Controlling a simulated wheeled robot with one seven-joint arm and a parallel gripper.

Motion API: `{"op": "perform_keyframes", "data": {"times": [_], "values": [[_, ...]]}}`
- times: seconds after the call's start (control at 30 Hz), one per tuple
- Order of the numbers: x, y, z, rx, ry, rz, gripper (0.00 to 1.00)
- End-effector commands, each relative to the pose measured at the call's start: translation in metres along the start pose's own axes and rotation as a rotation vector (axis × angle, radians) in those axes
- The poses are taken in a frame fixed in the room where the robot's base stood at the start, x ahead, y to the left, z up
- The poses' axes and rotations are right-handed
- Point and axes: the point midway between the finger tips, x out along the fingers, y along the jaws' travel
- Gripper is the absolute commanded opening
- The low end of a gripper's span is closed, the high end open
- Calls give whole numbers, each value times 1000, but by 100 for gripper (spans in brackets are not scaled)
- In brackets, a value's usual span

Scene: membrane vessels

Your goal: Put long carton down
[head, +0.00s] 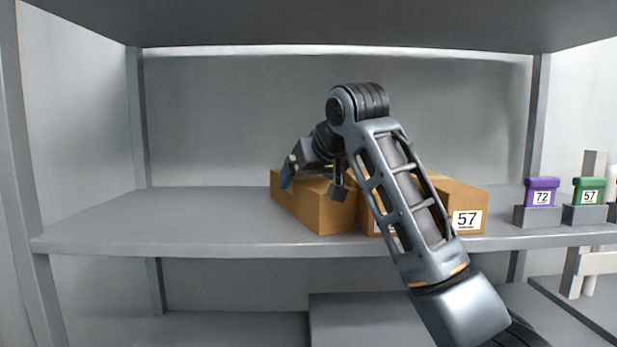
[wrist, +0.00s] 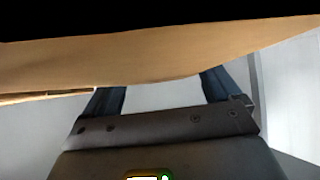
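The long carton (head: 317,213) is a plain brown box at the middle of the shelf board, turned at an angle. Its underside appears level with the board; I cannot tell whether it bears on it fully. My gripper (head: 313,183) comes down over its top, with one finger at its left side and the other towards its right. In the wrist view the carton (wrist: 160,55) fills the upper part and hides the fingertips of my gripper (wrist: 162,85). The fingers stand apart and appear shut on the carton.
A brown carton labelled 57 (head: 468,216) stands just right of the long carton, partly behind my arm. The grey shelf (head: 130,220) is bare on the left. A purple-topped vessel 72 (head: 541,192) and a green-topped vessel 57 (head: 588,191) stand in holders at right.

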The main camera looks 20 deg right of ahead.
Motion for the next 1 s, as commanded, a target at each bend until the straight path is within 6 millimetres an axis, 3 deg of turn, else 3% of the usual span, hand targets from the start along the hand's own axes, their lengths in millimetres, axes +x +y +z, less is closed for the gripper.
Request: {"op": "perform_keyframes", "data": {"times": [0.37, 0.8, 1.0], "values": [[-2, 0, 1, 0, -2, 0, 100], [-65, 0, 0, -1, 1, -1, 100], [-77, 0, 0, 1, -1, 0, 100]]}}
